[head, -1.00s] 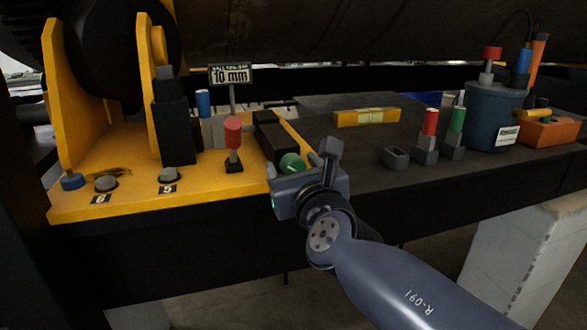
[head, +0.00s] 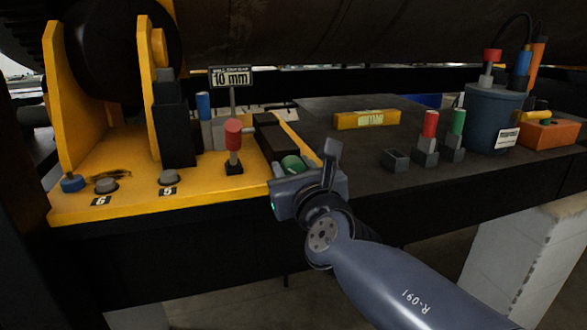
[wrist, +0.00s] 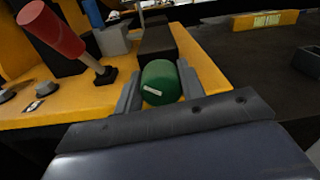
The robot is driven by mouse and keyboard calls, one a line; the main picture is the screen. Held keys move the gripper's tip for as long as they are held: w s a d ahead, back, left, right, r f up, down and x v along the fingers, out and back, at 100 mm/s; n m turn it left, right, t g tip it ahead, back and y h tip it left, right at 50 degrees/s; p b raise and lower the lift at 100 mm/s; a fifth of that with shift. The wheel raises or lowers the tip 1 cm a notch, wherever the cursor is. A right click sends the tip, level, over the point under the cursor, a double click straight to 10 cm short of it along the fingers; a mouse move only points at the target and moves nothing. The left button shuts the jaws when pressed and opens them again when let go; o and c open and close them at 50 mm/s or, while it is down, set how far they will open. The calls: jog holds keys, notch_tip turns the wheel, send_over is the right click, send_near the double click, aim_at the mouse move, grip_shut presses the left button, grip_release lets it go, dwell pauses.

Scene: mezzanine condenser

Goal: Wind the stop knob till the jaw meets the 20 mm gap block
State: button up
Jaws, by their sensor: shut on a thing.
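The green stop knob (wrist: 160,72) has a white mark on its face. It also shows in the head view (head: 292,163), partly behind my gripper. My gripper (wrist: 158,88) is shut on the knob, one finger on each side. Behind the knob a dark block (head: 272,135) sits on the yellow plate. A grey block with a blue handle (head: 204,106) stands farther left, between that block and a tall black block (head: 174,128). I cannot tell whether anything touches it. A sign (head: 231,77) above reads 10 mm.
A red-handled lever (head: 233,135) stands close left of the knob. Red-handled (head: 430,125) and green-handled (head: 457,121) pieces stand in holders at right, beside an empty holder (head: 396,160). A yellow level (head: 366,119) lies behind.

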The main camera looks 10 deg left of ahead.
jog(key=m+b, duration=0.2)
jog(key=shift+f+m, duration=0.1)
jog(key=shift+m, duration=0.3)
jog(key=m+b, duration=0.1)
jog(key=m, duration=0.3)
jog(key=shift+d+m, duration=0.1)
jog(key=shift+m, duration=0.2)
jog(key=shift+m+b, duration=0.3)
jog(key=o, duration=1)
